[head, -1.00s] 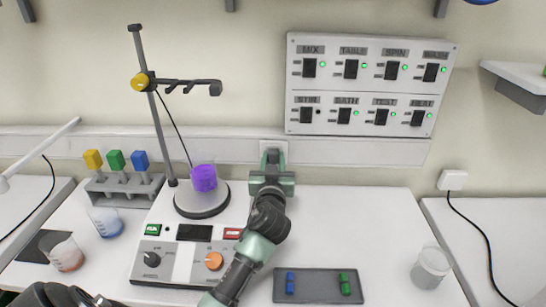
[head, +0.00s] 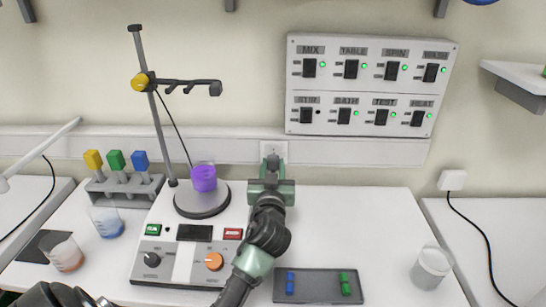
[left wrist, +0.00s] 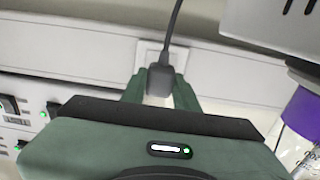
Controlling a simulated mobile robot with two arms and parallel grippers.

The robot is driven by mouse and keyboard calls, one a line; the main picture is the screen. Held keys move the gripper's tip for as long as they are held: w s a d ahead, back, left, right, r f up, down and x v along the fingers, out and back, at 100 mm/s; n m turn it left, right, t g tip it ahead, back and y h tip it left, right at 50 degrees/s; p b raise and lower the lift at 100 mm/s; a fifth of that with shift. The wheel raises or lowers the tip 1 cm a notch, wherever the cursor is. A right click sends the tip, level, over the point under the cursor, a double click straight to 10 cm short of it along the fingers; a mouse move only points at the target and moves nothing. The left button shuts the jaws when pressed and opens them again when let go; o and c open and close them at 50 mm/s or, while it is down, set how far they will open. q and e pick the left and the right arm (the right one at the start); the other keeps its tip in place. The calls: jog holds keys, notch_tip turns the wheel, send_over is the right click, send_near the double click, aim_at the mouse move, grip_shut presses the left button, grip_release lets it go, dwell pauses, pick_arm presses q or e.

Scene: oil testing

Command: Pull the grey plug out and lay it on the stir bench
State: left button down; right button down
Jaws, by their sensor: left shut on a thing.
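My left gripper (head: 271,178) is shut on the grey plug, just in front of the wall socket (head: 274,149) behind the white bench. In the left wrist view the dark grey plug (left wrist: 160,80) sits between the green fingers (left wrist: 158,97), its cable running up out of the picture. The white socket plate shows around it (left wrist: 148,55); the plug looks off the plate, but its prongs are hidden. The white stir bench (head: 350,225) has bare top to the right of my arm. My right gripper is not in view.
On the bench's left stand a stirrer (head: 203,199) with a purple beaker (head: 203,178), a clamp stand (head: 160,110) and a rack (head: 125,190). A dark tray (head: 318,287) lies in front and a clear beaker (head: 430,268) at right. A switch panel (head: 370,85) hangs above.

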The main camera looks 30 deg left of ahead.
pick_arm(q)
jog(key=shift+v, duration=1.4)
